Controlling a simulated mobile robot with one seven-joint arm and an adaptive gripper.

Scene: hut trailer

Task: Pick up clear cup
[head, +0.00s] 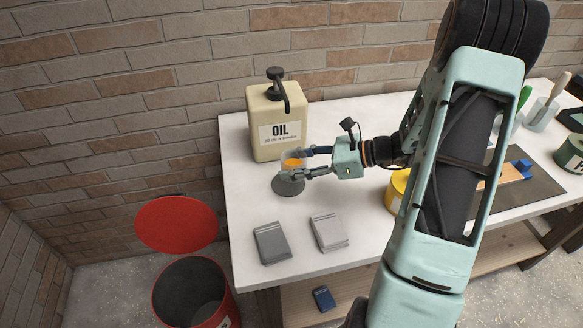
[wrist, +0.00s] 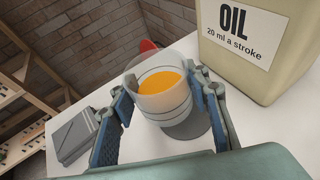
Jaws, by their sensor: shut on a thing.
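The clear cup (wrist: 165,104) holds orange liquid and has thin lines around its wall. It stands roughly upright between the two fingers of my gripper (wrist: 166,80), which is shut on it from both sides. In the head view the cup (head: 293,163) shows small between the fingertips of my gripper (head: 291,166), which reaches in from the right. A dark grey disc (head: 288,185) lies on the table below the cup. The cup appears to be above the disc, but the fingers partly hide its base.
A beige oil dispenser (head: 277,125) stands close behind the cup. Two grey box-like items (head: 271,243) (head: 328,232) lie near the front edge of the white table (head: 243,205). A yellow container (head: 397,191) is to the right. A red bin (head: 194,292) stands on the floor at left.

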